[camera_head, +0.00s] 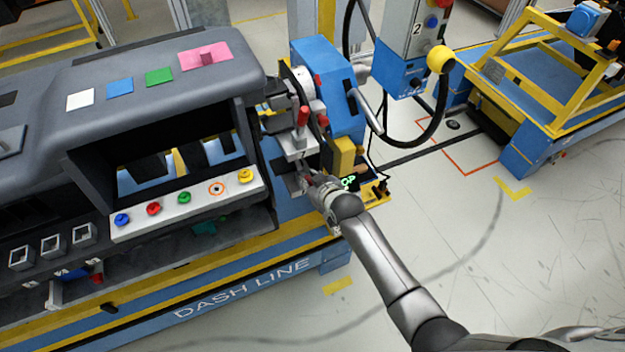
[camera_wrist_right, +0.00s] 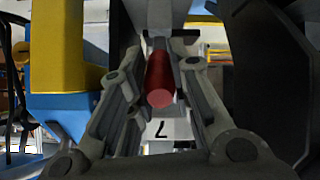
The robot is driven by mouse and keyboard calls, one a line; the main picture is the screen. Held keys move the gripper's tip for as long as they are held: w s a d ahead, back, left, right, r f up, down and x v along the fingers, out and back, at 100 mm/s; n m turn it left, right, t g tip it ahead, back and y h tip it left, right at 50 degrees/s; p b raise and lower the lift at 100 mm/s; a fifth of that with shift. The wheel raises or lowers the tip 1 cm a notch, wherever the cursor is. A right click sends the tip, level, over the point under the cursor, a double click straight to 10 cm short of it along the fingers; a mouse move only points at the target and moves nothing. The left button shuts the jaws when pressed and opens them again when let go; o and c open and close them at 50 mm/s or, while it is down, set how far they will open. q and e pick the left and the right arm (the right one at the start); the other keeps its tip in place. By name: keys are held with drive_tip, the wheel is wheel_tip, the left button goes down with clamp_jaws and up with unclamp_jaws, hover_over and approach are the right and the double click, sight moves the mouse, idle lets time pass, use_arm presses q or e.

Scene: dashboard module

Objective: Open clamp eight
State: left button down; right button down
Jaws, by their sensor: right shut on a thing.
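My right gripper (camera_head: 307,184) is at the right end of the dashboard module, low beside the blue fixture. In the right wrist view, its two grey fingers (camera_wrist_right: 160,88) are closed around a red clamp handle (camera_wrist_right: 160,80), whose round end faces the camera. A white label below the handle bears a dark mark like a 7. The held handle is hidden by the gripper in the head view. Another clamp with an upright red handle (camera_head: 303,116) stands just above the gripper. I cannot read a number on it. My left gripper is out of view.
The grey dashboard (camera_head: 130,62) has coloured pads on top and a white strip of coloured knobs (camera_head: 190,205). A blue fixture (camera_head: 328,80) with a grey lever stands behind the clamps. A control box (camera_head: 405,35) hangs above.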

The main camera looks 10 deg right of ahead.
idle(0.3)
drive_tip(key=c, duration=1.3)
unclamp_jaws()
drive_tip(key=v, duration=1.2)
